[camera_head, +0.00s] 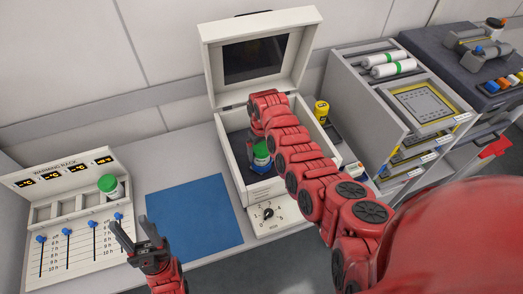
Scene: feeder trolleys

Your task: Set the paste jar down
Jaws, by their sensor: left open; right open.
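A paste jar (261,157) with a green lid and blue lower part stands inside the open white box machine (306,127) in the middle. My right arm reaches over the machine, and its gripper (254,147) is at the jar. The arm hides most of that gripper, so its fingers are hard to make out. My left gripper (136,238) is open and empty, low in front of the warming rack (75,262). Another green-lidded jar (109,186) sits in a slot of that rack.
A blue mat (194,220) lies bare between the rack and the machine. The machine's lid (208,68) stands raised. A yellow container (321,111) stands right of the machine. A grey trolley (369,116) with white-and-green rolls (393,69) is further right.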

